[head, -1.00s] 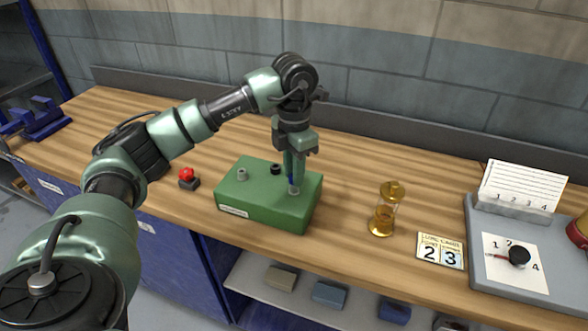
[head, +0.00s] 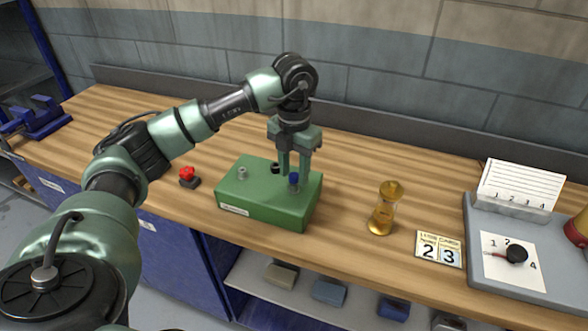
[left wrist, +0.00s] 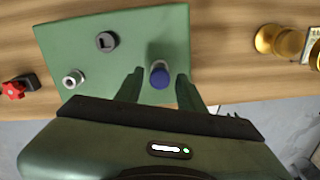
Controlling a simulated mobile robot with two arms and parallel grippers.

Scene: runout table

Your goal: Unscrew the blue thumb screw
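The blue thumb screw (head: 293,179) stands upright on the right part of the green block (head: 240,201). It also shows in the left wrist view (left wrist: 160,76), with its blue head on a pale metal shank. My left gripper (head: 295,172) points down at it, with its fingers apart. In the left wrist view the fingers (left wrist: 160,84) lie to either side of the screw, with a gap on each side. Nothing is held. My right gripper is in neither view.
A metal post (head: 242,174) and a black socket (head: 275,168) sit on the same block.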

